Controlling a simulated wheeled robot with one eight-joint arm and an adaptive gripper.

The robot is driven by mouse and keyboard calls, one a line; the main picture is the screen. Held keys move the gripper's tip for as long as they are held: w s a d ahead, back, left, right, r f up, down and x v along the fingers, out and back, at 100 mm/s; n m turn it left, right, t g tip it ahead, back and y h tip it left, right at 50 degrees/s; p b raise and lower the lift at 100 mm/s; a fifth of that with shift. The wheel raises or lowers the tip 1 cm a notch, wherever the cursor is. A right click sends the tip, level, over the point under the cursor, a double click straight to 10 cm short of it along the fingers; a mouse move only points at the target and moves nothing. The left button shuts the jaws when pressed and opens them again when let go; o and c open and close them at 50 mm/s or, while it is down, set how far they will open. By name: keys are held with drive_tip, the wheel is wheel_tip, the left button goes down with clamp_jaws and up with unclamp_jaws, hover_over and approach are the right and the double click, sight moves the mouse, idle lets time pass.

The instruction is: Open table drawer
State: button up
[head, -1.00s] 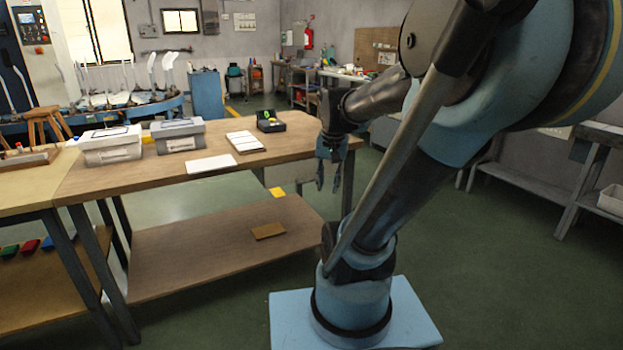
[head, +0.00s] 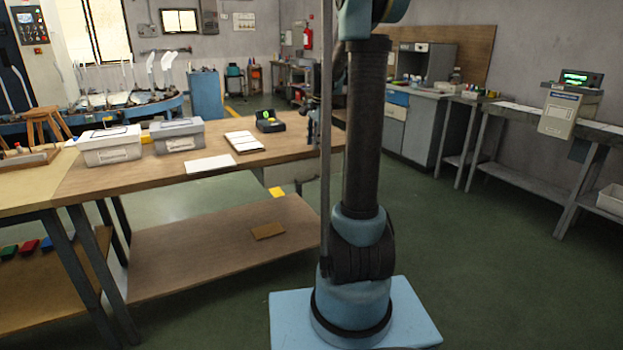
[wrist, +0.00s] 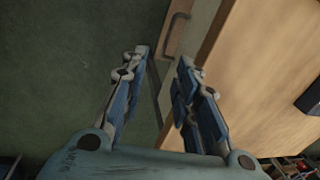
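The wooden table (head: 215,142) stands left of my arm, and a pale drawer unit (head: 277,175) hangs under its right end. In the wrist view, the drawer front (wrist: 198,28) shows beside the table top's edge. It has a dark bar handle (wrist: 175,35). My gripper (wrist: 163,57) is open and empty, its two blue-grey fingers apart. The handle lies just beyond the fingertips in the picture, and I see no contact. In the head view, my arm hides most of the gripper and the drawer front.
On the table stand two grey bins (head: 110,147), white cards (head: 244,141) and a black box (head: 269,121) with a green mark. The lower shelf (head: 200,250) holds a small brown piece. Green floor (head: 470,270) is open to the right.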

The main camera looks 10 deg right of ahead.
drive_tip(key=w, duration=0.2)
approach(312, 175)
drive_tip(key=shift+m, duration=0.3)
drive_tip(key=f, duration=0.2)
drive_tip(key=s+a+f, duration=0.1)
drive_tip(key=f, duration=0.2)
drive_tip(key=s+f, duration=0.1)
drive_tip(key=f, duration=0.2)
drive_tip(key=shift+s+a, duration=0.2)
drive_tip(key=shift+s, duration=0.05)
drive_tip(key=shift+c, duration=0.5)
clamp_jaws()
